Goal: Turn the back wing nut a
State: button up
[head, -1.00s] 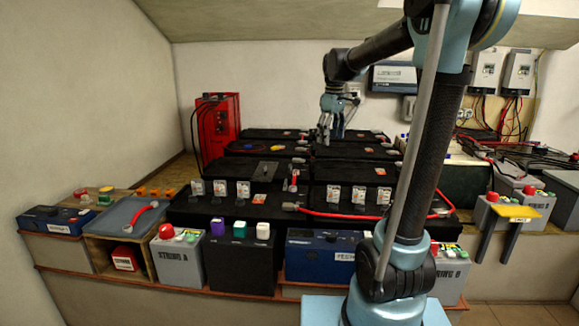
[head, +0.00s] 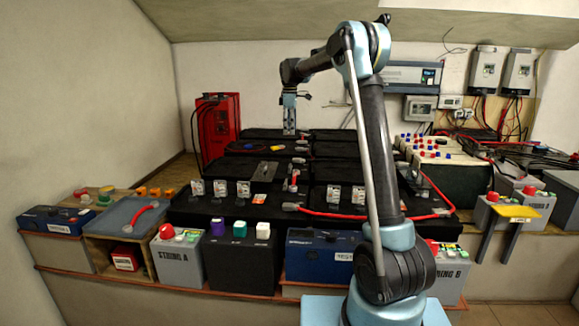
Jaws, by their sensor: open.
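My gripper (head: 289,131) points straight down over the back rows of black batteries (head: 262,134), left of the picture's middle. It looks empty. Small metal terminal fittings (head: 300,148) show on the batteries just in front of and right of the gripper. The back wing nut is too small to make out for certain, and the gripper may hide part of that area. I cannot tell whether the fingertips touch anything.
A red charger (head: 219,122) with black cables stands left of the gripper. A red cable (head: 345,214) runs across the front batteries, beside several upright tagged fittings (head: 217,190). A cream battery with coloured caps (head: 440,150) stands at right. Space above the batteries is open.

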aim_at(290, 165)
notch_tip(290, 165, down, 17)
jog(key=shift+f, duration=0.2)
dwell(0.5)
jog(key=shift+c, duration=0.6)
jog(key=c, duration=0.9)
jog(key=shift+a, duration=0.15)
jog(key=shift+c, duration=0.2)
